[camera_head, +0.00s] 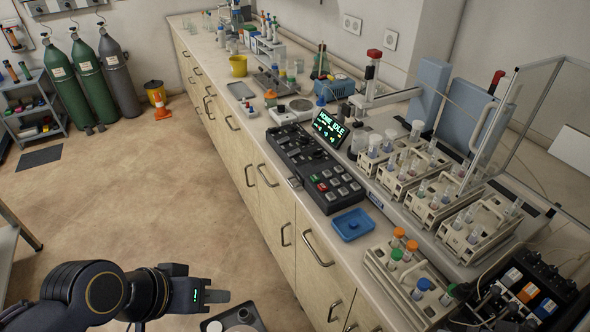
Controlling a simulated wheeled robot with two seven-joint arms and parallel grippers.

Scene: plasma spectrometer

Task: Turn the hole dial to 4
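A black control panel (310,168) lies on the counter, with dark dials on its far part and several grey buttons plus a red and a green one on its near part. The dials are too small to read, and I cannot tell which is the hole dial or where it points. A small display (329,129) behind the panel shows a line that looks like "MODE IDLE" with coloured figures below. My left gripper (218,297) is low at the bottom of the view, over the floor, apart from the counter and panel. Its fingers overlap from this angle. My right gripper is not in view.
A blue tray (352,224) sits just in front of the panel. Racks of tubes (436,200) stand to its right, and another rack (408,283) with coloured caps is nearer. Cabinet drawers (262,190) form the counter's front. The floor (150,200) left of it is open.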

